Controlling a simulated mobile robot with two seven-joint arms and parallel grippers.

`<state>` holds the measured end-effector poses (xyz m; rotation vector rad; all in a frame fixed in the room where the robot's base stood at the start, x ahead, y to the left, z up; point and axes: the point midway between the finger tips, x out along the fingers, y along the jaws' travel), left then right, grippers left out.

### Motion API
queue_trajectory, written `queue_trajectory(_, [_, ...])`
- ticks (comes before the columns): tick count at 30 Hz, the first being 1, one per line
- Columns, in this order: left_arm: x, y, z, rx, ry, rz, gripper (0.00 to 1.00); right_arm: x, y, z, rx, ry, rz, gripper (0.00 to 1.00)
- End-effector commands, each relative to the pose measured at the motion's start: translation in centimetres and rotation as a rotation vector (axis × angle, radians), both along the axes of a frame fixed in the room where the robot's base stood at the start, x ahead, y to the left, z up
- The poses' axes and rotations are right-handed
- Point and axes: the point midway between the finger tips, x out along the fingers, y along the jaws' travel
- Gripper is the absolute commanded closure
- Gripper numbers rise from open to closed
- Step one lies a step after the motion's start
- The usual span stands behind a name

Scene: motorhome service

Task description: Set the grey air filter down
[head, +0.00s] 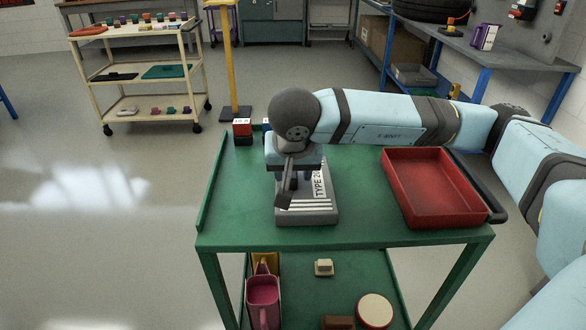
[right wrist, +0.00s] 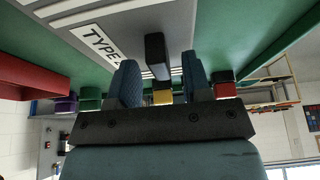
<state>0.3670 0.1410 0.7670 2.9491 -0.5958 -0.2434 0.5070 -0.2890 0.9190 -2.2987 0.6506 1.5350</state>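The grey air filter (head: 318,212), a flat ribbed block with a white "TYPE" label, lies flat on the green cart's top (head: 365,225) and appears to rest on it. It also shows in the right wrist view (right wrist: 180,28), with its dark handle (right wrist: 157,55). My right gripper (head: 294,180) points down over the filter. In the right wrist view its fingers (right wrist: 160,82) stand apart on either side of the handle, with a visible gap on the right. Part of the filter is hidden behind the gripper. My left gripper is not in view.
A red tray (head: 435,190) stands right of the filter. A small red box (head: 242,129) is at the cart's back left corner. The lower shelf holds a pink jug (head: 263,300) and small items. A cream trolley (head: 140,70) stands further back. The cart top's front left is clear.

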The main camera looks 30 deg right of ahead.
Motion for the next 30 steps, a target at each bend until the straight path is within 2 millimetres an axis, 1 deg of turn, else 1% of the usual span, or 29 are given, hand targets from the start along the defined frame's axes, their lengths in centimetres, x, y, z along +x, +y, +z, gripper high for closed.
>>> queue_trajectory(7, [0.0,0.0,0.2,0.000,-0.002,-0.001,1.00,0.0,0.0,0.1,0.000,0.000,0.000,0.56])
queue_trajectory(10, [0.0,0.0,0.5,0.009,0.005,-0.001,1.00,0.0,0.0,0.5,0.000,0.000,0.000,0.56])
queue_trajectory(11, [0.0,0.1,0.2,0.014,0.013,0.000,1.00,-0.1,0.1,0.8,0.001,-0.002,0.002,0.56])
queue_trajectory(14, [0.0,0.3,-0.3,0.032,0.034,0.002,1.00,-0.6,0.5,2.4,0.001,-0.003,0.003,0.56])
queue_trajectory(17, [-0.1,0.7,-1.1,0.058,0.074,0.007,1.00,-1.3,0.9,4.4,0.002,-0.003,0.002,0.56])
queue_trajectory(21, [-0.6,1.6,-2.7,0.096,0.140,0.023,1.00,-2.3,1.5,7.3,0.001,-0.003,0.002,0.56])
queue_trajectory(24, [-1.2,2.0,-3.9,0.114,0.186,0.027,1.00,-3.0,1.9,9.0,0.001,-0.003,0.003,0.56])
queue_trajectory(27, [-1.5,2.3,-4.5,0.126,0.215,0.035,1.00,-3.4,2.2,10.3,0.001,-0.002,0.002,0.56])
queue_trajectory(30, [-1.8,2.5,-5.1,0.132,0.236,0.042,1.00,-3.7,2.4,11.0,0.001,-0.002,0.002,0.56])
